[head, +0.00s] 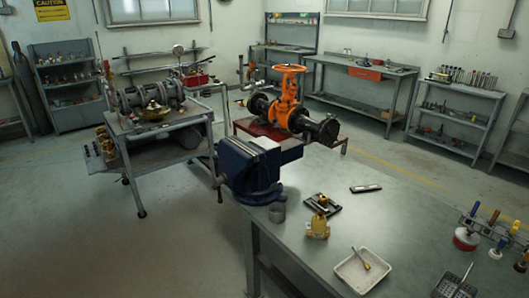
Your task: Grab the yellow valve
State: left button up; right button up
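A small yellow, brass-coloured valve (317,228) stands on the near grey workbench, in the lower middle of the head view. A much larger orange gate valve (290,88) with a handwheel stands farther back on a red-topped stand. Neither of my grippers shows in the head view.
A rack of tools (490,235) stands at right. Bare benchtop lies right of the valve.

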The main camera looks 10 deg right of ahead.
aim_at(319, 229)
jog(key=z, duration=0.25)
jog(key=i+j+z, duration=0.15)
jog(key=z, duration=0.25)
jog(key=i+j+z, duration=0.15)
jog(key=j+z, duration=0.25)
jog(key=l, duration=0.15)
